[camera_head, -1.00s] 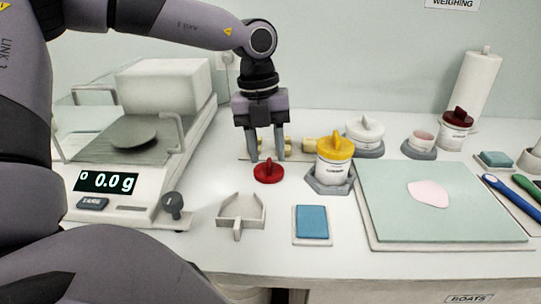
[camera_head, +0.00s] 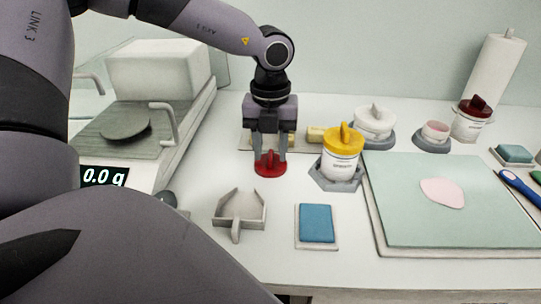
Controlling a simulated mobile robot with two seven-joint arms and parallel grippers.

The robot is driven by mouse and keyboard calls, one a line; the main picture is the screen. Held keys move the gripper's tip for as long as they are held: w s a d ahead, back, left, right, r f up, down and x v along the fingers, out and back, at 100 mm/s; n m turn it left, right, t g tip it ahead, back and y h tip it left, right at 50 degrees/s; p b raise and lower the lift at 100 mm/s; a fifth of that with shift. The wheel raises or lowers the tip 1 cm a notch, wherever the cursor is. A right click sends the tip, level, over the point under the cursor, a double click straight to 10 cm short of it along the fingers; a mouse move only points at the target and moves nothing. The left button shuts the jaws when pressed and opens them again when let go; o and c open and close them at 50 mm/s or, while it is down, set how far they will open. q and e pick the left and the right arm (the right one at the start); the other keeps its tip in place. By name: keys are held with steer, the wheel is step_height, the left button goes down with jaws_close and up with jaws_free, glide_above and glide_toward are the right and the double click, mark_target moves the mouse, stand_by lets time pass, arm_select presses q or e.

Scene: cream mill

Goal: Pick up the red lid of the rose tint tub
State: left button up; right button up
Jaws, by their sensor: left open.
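The red lid (camera_head: 270,169) lies on the white table with its upright grip on top. My left gripper (camera_head: 270,157) points down over it, open, with one finger on each side of the grip. I cannot tell whether the fingers touch the lid. An open tub with a pink top (camera_head: 435,132) stands on a grey base at the back right; its label is not readable. Another tub has a dark red lid (camera_head: 474,106), near the paper roll. My right gripper is not in view.
A yellow-lidded tub (camera_head: 341,155) stands in a grey holder just right of my gripper. A white-lidded tub (camera_head: 374,124) is behind it. A grey scoop-like tray (camera_head: 239,209) and a blue pad (camera_head: 316,223) lie in front. A scale (camera_head: 150,150) stands left.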

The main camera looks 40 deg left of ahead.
arm_select(q)
steer(key=shift+f, duration=0.35)
jaws_close()
steer(key=shift+r, duration=0.15)
